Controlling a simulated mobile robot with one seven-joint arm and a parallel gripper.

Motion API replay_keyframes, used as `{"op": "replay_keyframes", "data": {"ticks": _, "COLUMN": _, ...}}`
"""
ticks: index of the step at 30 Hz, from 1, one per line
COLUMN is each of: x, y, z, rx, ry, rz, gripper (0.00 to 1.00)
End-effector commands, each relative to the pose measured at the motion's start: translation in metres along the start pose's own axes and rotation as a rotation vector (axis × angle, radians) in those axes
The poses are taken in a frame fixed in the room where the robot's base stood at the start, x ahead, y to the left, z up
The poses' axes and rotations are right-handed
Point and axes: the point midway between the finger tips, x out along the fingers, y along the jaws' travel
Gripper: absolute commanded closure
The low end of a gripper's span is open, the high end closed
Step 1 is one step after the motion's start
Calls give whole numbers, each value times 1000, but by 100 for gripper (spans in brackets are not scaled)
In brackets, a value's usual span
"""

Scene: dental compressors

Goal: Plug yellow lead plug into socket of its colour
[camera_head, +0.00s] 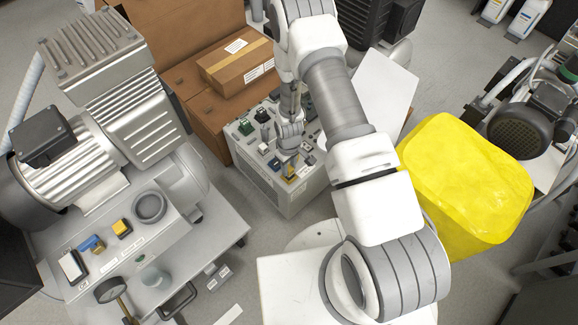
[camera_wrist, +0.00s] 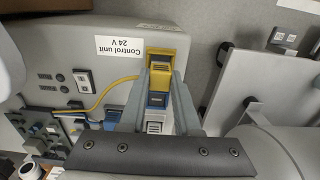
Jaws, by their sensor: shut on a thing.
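The yellow lead plug (camera_wrist: 160,76) is between the fingers of my gripper (camera_wrist: 162,78) in the wrist view. My gripper is shut on it. A yellow lead (camera_wrist: 108,88) curves from the plug to the left. A darker yellow socket block (camera_wrist: 168,52) is right beside the plug at the fingertips; I cannot tell how far the plug is in it. Blue (camera_wrist: 157,100) and white (camera_wrist: 154,127) blocks are in line below. In the head view my gripper (camera_head: 290,160) is at the top of the grey control unit (camera_head: 290,201), with a bit of yellow (camera_head: 292,179) under it.
A green block (camera_head: 246,127) and several other fittings are on the unit's top. Cardboard boxes (camera_head: 215,122) stand behind it, a compressor (camera_head: 90,155) on a cart (camera_head: 215,238) is at left, and a yellow bag or bin (camera_head: 465,180) is at right.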

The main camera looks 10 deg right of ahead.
Motion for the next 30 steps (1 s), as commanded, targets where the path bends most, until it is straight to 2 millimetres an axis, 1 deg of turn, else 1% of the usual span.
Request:
{"op": "replay_keyframes", "data": {"ticks": 14, "x": 2, "y": 0, "z": 0, "rx": 0, "ry": 0, "rz": 0, "gripper": 100}}
{"op": "replay_keyframes", "data": {"ticks": 24, "x": 10, "y": 0, "z": 0, "rx": -1, "ry": 0, "rz": 0, "gripper": 100}}
{"op": "replay_keyframes", "data": {"ticks": 30, "x": 10, "y": 0, "z": 0, "rx": -1, "ry": 0, "rz": 0, "gripper": 100}}
